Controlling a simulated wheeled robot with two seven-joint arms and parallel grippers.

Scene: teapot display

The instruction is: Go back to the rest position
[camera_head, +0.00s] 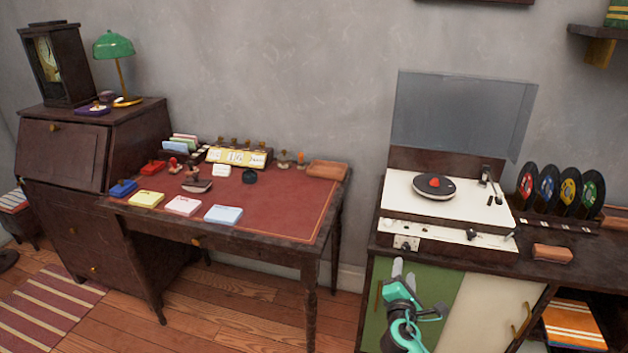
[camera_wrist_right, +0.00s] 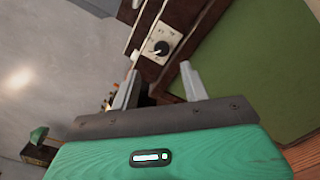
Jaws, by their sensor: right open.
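My right gripper (camera_head: 403,272) is in front of the cabinet under the record player, low in the head view. In the right wrist view its two grey fingers (camera_wrist_right: 160,90) stand apart with nothing between them. Beyond the fingertips is the record player's front with a black knob on a pale plate (camera_wrist_right: 161,47). The record player (camera_head: 440,205) has its clear lid up and a black record with a red centre (camera_head: 434,184) on it. My left gripper is in neither view.
A cabinet with a green door (camera_head: 440,300) stands close behind my right gripper. A desk with a red top (camera_head: 275,205) holds stamps and coloured pads. Several records stand in a rack (camera_head: 555,218) at the right. The wooden floor (camera_head: 230,310) before the desk is clear.

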